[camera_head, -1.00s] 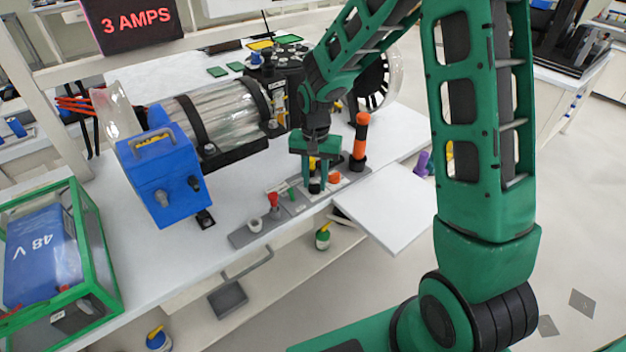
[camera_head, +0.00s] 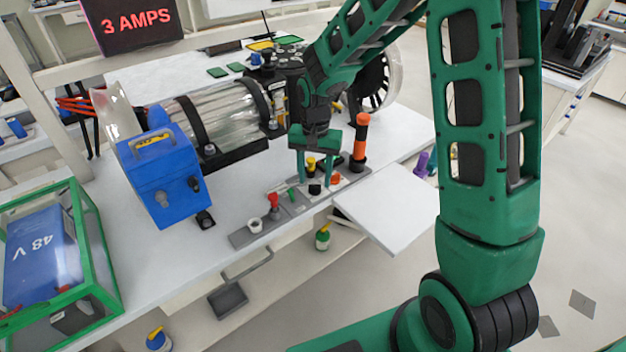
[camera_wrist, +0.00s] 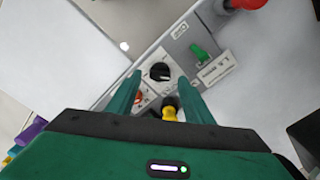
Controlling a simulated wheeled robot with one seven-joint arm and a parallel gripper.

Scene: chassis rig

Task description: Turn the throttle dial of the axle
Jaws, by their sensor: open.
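The throttle dial looks to be the black round knob (camera_wrist: 159,71) with a white mark, on the grey control panel (camera_wrist: 185,45). In the head view, this black dial (camera_head: 314,189) is low and small at the panel's right part. My gripper (camera_head: 315,181) is open above it, fingers pointing down. In the wrist view, the dial lies between and slightly beyond the two green fingertips (camera_wrist: 159,80). I see no contact with it, but the exact height gap cannot be told.
A yellow knob (camera_wrist: 168,112) and an orange button (camera_wrist: 137,98) sit close to the dial. A green switch (camera_wrist: 198,52) and red knob (camera_head: 273,199) lie farther left on the panel. A tall orange-and-black handle (camera_head: 360,140) stands right of my gripper. A white board (camera_head: 385,205) juts out in front.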

